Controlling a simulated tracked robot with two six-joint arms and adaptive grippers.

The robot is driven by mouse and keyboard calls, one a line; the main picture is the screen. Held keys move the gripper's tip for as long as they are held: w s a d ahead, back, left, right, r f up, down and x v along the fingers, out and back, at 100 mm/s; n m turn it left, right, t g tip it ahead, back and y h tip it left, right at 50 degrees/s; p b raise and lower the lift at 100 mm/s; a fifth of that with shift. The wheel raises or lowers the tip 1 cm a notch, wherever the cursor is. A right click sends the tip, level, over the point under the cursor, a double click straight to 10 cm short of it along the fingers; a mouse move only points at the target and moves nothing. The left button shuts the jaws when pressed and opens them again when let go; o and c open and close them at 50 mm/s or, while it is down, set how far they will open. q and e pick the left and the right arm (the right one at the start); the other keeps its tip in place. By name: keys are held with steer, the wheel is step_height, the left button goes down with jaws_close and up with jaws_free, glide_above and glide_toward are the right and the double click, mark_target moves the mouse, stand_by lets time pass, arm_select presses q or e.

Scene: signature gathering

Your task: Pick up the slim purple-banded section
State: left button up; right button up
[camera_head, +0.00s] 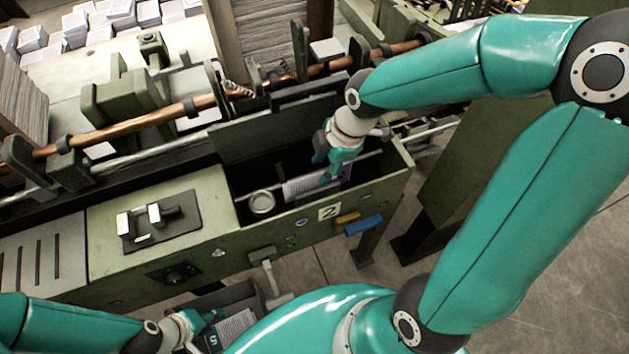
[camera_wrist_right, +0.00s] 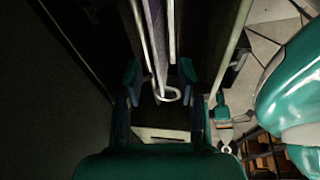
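A slim section of white printed paper (camera_head: 305,187) with a purple edge (camera_head: 346,173) sits in the dark hopper marked 2 (camera_head: 385,193). In the right wrist view a thin pale purple-tinged section (camera_wrist_right: 159,45) stands edge-on between the fingers. My right gripper (camera_head: 331,173) points down into the hopper at the section's right end. In the wrist view its fingers (camera_wrist_right: 160,88) are apart, with gaps on both sides of the section. My left gripper (camera_head: 200,328) is low at the bottom left, beside a printed stack (camera_head: 236,326); its fingertips are unclear.
A round metal tin (camera_head: 261,201) is in the hopper's left part. A metal rod with a loop end (camera_wrist_right: 168,97) runs between the right fingers. The hopper's walls are close around the right gripper. A green machine top (camera_head: 110,205) lies left.

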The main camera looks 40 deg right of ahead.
mark_target(318, 173)
steer(key=x, duration=0.4)
steer(key=shift+w+d+f, duration=0.1)
steer(key=shift+w+f, duration=0.15)
steer(key=shift+r, duration=0.1)
jaws_close()
